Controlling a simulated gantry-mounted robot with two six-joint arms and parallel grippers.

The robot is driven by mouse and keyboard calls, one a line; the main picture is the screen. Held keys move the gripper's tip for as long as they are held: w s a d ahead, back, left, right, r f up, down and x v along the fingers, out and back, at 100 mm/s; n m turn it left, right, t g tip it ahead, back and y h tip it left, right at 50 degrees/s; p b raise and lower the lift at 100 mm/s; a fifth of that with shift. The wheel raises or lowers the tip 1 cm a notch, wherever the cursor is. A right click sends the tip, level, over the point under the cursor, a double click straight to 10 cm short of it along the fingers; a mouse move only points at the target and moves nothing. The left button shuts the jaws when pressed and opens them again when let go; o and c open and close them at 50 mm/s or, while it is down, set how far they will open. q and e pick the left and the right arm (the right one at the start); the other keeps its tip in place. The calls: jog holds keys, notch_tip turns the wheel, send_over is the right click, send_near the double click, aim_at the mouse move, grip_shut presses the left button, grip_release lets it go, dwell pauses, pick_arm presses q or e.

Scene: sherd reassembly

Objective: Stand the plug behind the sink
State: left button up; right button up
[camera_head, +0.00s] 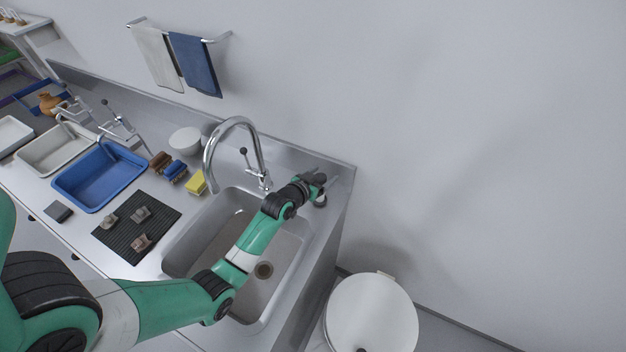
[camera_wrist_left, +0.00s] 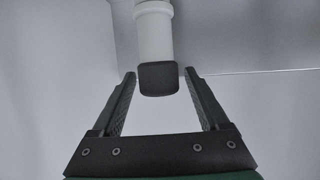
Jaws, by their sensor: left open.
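My left gripper (camera_head: 318,183) is at the back right corner of the counter, beyond the sink (camera_head: 228,228). In the left wrist view its two fingers are spread apart. A pale cylinder with a dark rounded block at its near end, which I take to be the plug (camera_wrist_left: 158,78), lies between and just past the fingertips, with gaps on both sides. In the head view a small pale and dark thing (camera_head: 320,199) shows just below the gripper, partly covered by it. The sink's drain (camera_head: 264,270) is open. My right gripper is not seen.
The tall curved faucet (camera_head: 207,160) stands left of my left gripper. A yellow sponge (camera_head: 196,182), a white bowl (camera_head: 185,139), a blue basin (camera_head: 98,176) and a dark mat (camera_head: 121,240) with sherds sit farther left. A white round bin (camera_head: 372,315) stands right of the counter.

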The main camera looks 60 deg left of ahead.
pick_arm(q)
jog(key=p+v, duration=0.2)
jog(key=v, duration=0.8)
jog(key=shift+s, duration=0.2)
jog(key=w+d+r+m+t+h, duration=0.1)
jog(key=w+d+r+t, duration=0.25)
jog(key=r, duration=0.75)
jog(key=w+d+r+m+t+h, duration=0.15)
jog(key=w+d+r, duration=0.35)
jog(key=r, duration=0.6)
jog(key=w+d+r+m+t, duration=0.1)
jog(key=w+d+r+t, duration=0.3)
jog(key=r, duration=0.7)
jog(key=s+d+r+m+t+h, duration=0.1)
jog(key=s+d+r+t+h, duration=0.1)
jog(key=d+r, duration=0.3)
jog(key=s+d+r+m+t+h, duration=0.1)
jog(key=s+d+r, duration=0.4)
jog(key=r, duration=0.6)
jog(key=s+d+r+m+t+h, duration=0.1)
jog(key=s+d+r+t+h, duration=0.2)
jog(key=r, duration=0.6)
jog(key=shift+s+d+t, duration=0.3)
jog(key=shift+d+t, duration=0.1)
jog(key=shift+d, duration=0.65)
